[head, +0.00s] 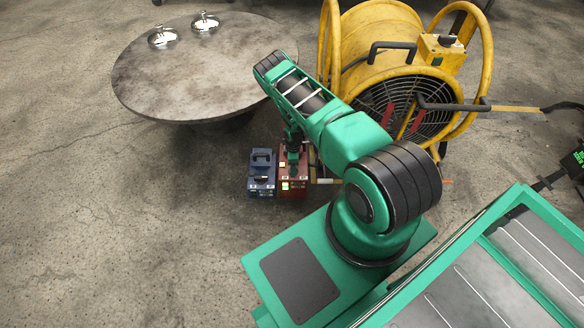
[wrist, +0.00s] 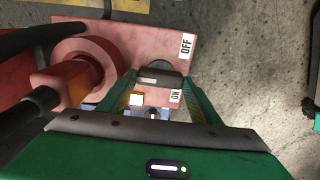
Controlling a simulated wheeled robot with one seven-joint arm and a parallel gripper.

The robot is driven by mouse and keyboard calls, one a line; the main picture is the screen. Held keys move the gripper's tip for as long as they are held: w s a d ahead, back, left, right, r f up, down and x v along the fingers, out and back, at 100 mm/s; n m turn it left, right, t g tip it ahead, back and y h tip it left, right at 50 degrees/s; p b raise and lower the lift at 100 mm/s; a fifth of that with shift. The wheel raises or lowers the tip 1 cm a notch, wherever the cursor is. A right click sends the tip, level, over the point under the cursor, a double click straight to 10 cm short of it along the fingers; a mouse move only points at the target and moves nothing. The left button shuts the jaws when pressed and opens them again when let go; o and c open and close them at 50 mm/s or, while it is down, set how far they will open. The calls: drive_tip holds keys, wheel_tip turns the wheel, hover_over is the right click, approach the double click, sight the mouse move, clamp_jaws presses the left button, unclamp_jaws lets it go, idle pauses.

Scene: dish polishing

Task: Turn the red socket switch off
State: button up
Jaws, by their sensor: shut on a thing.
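The red socket box (head: 299,172) stands on the floor in front of the yellow machine. My gripper (head: 292,150) reaches down over it from above. In the wrist view the red box (wrist: 155,38) carries an OFF label (wrist: 187,46) at the upper right and an ON label (wrist: 176,96) below it. My gripper's two green fingers (wrist: 159,77) are shut on the dark switch handle (wrist: 165,80), which lies nearer the ON label. A small light (wrist: 136,99) on the box glows. A red plug (wrist: 70,80) sits in the round socket at the left.
A blue socket box (head: 262,173) stands close beside the red one, on its left. A round table (head: 190,75) with two shiny metal lids (head: 163,37) is behind to the left. The yellow fan (head: 385,70) is behind to the right. The floor at the left is clear.

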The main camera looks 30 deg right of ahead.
drive_tip(key=shift+w, duration=0.15)
drive_tip(key=m, duration=0.4)
drive_tip(key=shift+w, duration=0.1)
drive_tip(key=m, duration=0.4)
drive_tip(key=shift+d+r+m, duration=0.1)
drive_tip(key=shift+m, duration=0.2)
drive_tip(key=m, duration=0.4)
drive_tip(key=shift+w+m, duration=0.1)
drive_tip(key=shift+m, duration=2.6)
drive_tip(key=o, duration=1.1)
